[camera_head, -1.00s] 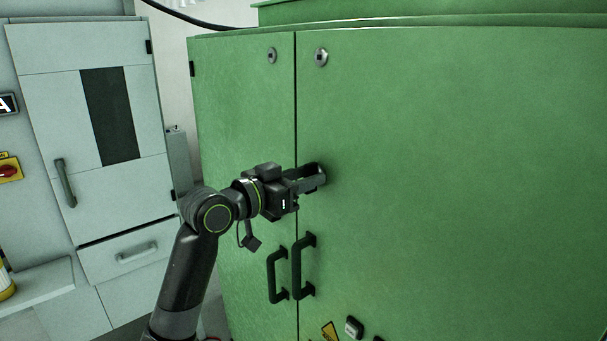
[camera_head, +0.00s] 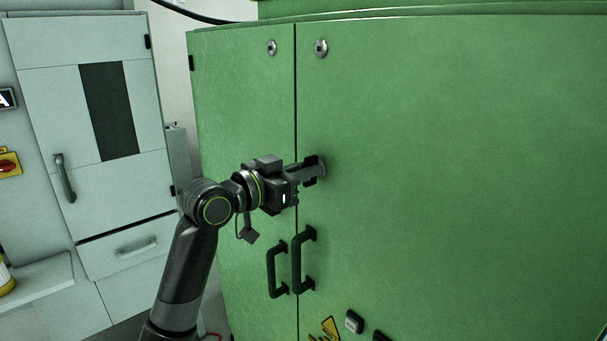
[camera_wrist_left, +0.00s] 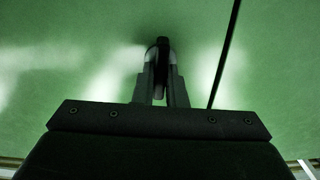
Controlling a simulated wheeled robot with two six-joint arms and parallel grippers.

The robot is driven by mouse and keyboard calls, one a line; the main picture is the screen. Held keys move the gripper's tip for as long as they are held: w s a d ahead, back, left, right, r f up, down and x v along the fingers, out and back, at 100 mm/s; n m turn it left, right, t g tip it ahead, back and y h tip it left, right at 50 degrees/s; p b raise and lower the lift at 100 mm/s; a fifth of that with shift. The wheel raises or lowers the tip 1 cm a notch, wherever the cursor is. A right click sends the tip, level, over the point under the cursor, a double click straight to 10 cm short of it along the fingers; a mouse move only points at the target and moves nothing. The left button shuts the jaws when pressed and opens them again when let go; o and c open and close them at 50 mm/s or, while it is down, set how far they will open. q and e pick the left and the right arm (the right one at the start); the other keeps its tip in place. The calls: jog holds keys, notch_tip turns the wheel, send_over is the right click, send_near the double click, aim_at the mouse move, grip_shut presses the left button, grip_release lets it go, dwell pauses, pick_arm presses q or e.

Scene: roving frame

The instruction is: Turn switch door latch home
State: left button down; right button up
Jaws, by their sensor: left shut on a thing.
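The green switch cabinet has two doors, with a right door (camera_head: 450,150) and a narrower left door (camera_head: 235,120). My left gripper (camera_head: 314,170) is at the right door, just right of the seam. In the left wrist view, its two fingers (camera_wrist_left: 160,88) are shut on a dark latch (camera_wrist_left: 162,60) standing out from the green door. The fingers hide much of the latch in the head view, and I cannot tell its exact angle. My right gripper does not show.
Two black pull handles (camera_head: 303,260) sit below the latch, beside the seam. Round locks (camera_head: 321,48) are near the cabinet's top. A grey cabinet (camera_head: 55,110) with a handle stands at the left. A yellow warning label (camera_head: 326,328) is low on the right door.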

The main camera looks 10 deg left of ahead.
pick_arm(q)
jog(key=shift+s+d+f+m+b, duration=0.1)
jog(key=shift+f+m+b, duration=0.05)
jog(key=shift+m+b, duration=2.4)
jog(key=shift+d+f+m+b, duration=0.1)
jog(key=shift+m+b, duration=1.75)
jog(key=shift+m, duration=1.25)
jog(key=shift+s+f+m+b, duration=0.1)
jog(key=shift+f+m+b, duration=0.05)
jog(key=shift+m+b, duration=2.4)
jog(key=shift+m+p, duration=0.3)
jog(key=shift+m, duration=0.2)
jog(key=c, duration=1.5)
grip_release()
